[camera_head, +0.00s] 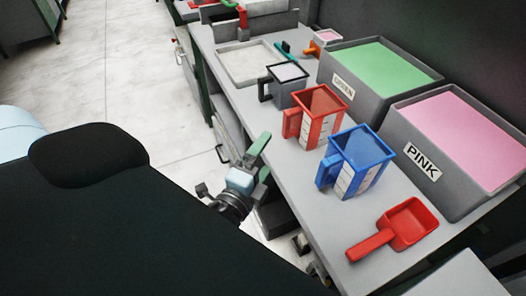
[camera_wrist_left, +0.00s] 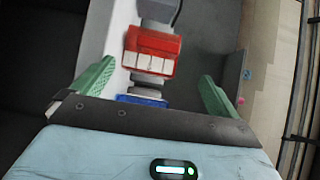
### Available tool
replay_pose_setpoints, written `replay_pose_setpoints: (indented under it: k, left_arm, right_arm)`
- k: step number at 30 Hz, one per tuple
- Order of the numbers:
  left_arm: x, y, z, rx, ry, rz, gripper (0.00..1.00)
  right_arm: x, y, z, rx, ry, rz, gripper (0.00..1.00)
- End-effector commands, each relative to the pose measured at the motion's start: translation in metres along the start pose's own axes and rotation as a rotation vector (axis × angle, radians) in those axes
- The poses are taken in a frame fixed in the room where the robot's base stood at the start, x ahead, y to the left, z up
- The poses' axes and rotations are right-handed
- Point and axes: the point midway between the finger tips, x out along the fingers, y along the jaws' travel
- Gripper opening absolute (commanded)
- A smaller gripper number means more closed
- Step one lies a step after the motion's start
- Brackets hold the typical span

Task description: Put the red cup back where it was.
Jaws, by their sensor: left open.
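The red cup (camera_head: 323,102), a square measuring cup with a white marked panel, stands upright on the grey bench. Its handle points left toward the bench's front edge. It also shows in the left wrist view (camera_wrist_left: 150,43), ahead of and between the fingers. My left gripper (camera_head: 262,160) is open and empty, off the bench's front edge, to the left of and below the red cup in the head view. Its green fingers (camera_wrist_left: 158,70) are wide apart and touch nothing. My right gripper is not seen.
The blue cup (camera_head: 368,150) stands nearer and the grey cup (camera_head: 288,72) farther along the bench. Behind are the GREEN bin (camera_head: 344,87) and the PINK bin (camera_head: 420,158). A red scoop (camera_head: 408,222) lies near, a shallow tray (camera_head: 222,63) far. Bare bench lies around the cups.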

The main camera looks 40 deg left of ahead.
Motion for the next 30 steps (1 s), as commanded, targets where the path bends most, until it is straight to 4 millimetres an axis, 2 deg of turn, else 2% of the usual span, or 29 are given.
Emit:
replay_pose_setpoints:
  k: [8,11,14,16,20,21,24,27,30]
  left_arm:
    - [0.0,-0.001,0.0,0.0,0.0,-0.001,0.98]
    - [-0.001,0.006,0.0,-0.015,0.003,0.017,0.98]
    - [-0.009,0.033,-0.001,-0.086,0.012,0.098,0.98]
    - [-0.022,0.067,-0.002,-0.183,0.019,0.201,0.98]
    - [-0.069,0.145,-0.004,-0.454,-0.007,0.447,0.98]
    - [-0.086,0.168,-0.004,-0.548,-0.029,0.52,0.98]
    - [-0.137,0.216,-0.005,-0.786,-0.111,0.685,0.98]
    - [-0.186,0.251,-0.004,-1.005,-0.218,0.806,0.98]
    - [-0.226,0.273,-0.003,-1.177,-0.325,0.88,0.98]
  right_arm:
    - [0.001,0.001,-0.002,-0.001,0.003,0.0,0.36]
    - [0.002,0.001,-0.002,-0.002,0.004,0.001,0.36]
    - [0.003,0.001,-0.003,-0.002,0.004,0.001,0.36]
    - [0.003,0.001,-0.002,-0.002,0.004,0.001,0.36]
    - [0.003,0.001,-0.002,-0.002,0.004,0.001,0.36]
    - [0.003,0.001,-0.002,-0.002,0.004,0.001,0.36]
    - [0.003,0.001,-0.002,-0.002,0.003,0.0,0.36]
    - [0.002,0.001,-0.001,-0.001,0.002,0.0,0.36]
    - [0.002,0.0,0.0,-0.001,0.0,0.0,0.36]
